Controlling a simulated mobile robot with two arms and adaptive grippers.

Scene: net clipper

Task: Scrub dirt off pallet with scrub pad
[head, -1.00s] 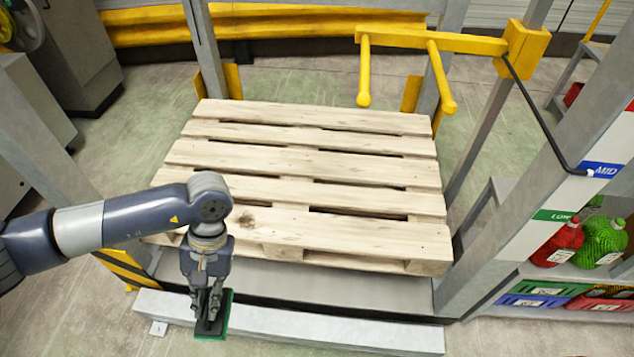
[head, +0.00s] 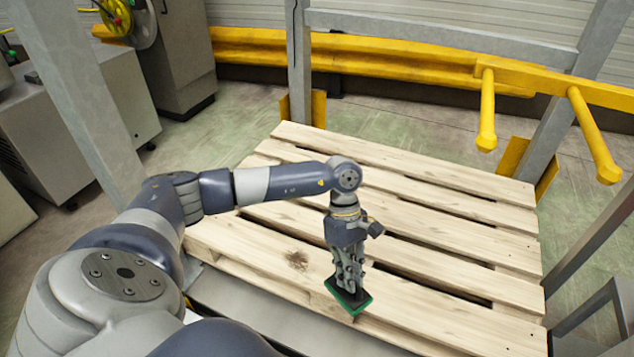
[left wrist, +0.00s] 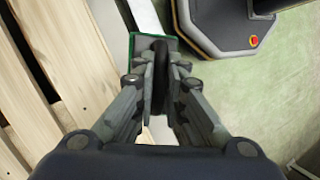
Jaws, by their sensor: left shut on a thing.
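The wooden pallet (head: 440,215) lies flat in the head view, its pale slats also at the left of the left wrist view (left wrist: 75,45). My left gripper (head: 348,278) points down, shut on the dark handle of the scrub pad (head: 357,304), which has a green edge. The pad appears over the pallet's front edge, right of the spot and apart from it. Whether it touches wood I cannot tell. The pad (left wrist: 171,44) also shows between the fingers in the left wrist view. My right gripper is out of view.
Grey cabinets (head: 90,100) stand at back left. Floor shows beyond the pallet.

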